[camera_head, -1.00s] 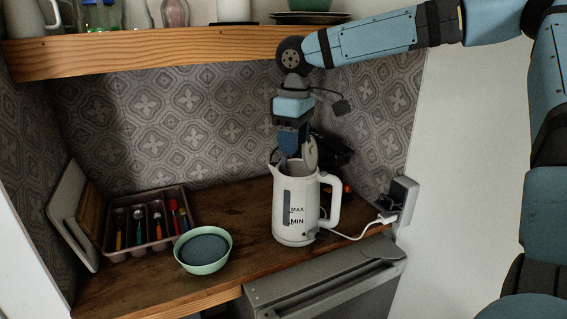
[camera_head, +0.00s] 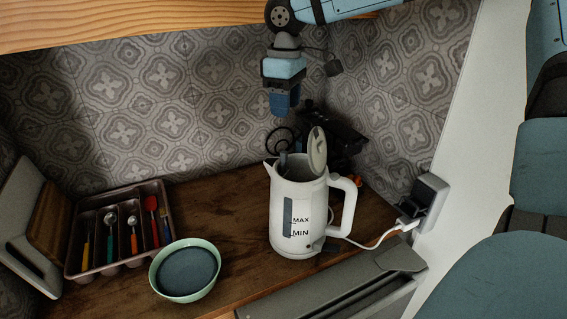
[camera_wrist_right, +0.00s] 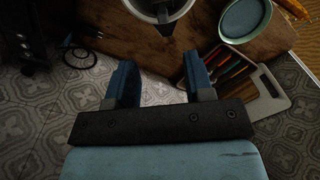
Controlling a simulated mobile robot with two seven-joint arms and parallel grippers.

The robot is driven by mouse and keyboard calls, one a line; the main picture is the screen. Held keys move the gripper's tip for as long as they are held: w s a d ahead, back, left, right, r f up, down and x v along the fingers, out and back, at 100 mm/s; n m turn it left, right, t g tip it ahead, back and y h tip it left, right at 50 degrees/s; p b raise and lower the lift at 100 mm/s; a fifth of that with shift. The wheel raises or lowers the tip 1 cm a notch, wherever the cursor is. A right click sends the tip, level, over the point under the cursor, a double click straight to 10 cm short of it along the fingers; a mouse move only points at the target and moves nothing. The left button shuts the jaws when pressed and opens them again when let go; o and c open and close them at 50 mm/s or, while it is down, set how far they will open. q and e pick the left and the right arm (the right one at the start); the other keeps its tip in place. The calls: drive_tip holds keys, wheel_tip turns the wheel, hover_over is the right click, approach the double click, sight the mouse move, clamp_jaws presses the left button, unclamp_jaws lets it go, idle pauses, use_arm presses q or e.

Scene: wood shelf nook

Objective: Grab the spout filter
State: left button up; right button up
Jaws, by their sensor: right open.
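The white kettle (camera_head: 299,215) stands upright on the wooden counter with its round lid (camera_head: 317,150) raised. A small dark grey piece (camera_head: 284,161), which looks like the spout filter, sits at the kettle's mouth near the spout; its lower part is hidden. My right gripper (camera_head: 283,110) hangs above and behind the kettle's mouth, apart from it. In the right wrist view the jaws (camera_wrist_right: 160,82) are open with nothing between them, and the kettle's rim (camera_wrist_right: 150,14) is cut off at the top edge. My left gripper is not in view.
A green bowl (camera_head: 155,273) and a cutlery tray (camera_head: 73,262) stand left of the kettle. Cutting boards (camera_head: 22,215) lean at the far left. Dark objects (camera_head: 340,135) stand behind the kettle. A white cord (camera_head: 372,246) runs to the wall socket. A shelf (camera_head: 120,18) hangs above.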

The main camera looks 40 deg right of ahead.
sight(284, 152)
drive_tip(key=f, duration=1.2)
drive_tip(key=shift+a+f+b, duration=0.1)
drive_tip(key=shift+a+b, duration=0.15)
drive_tip(key=shift+b, duration=0.05)
clamp_jaws()
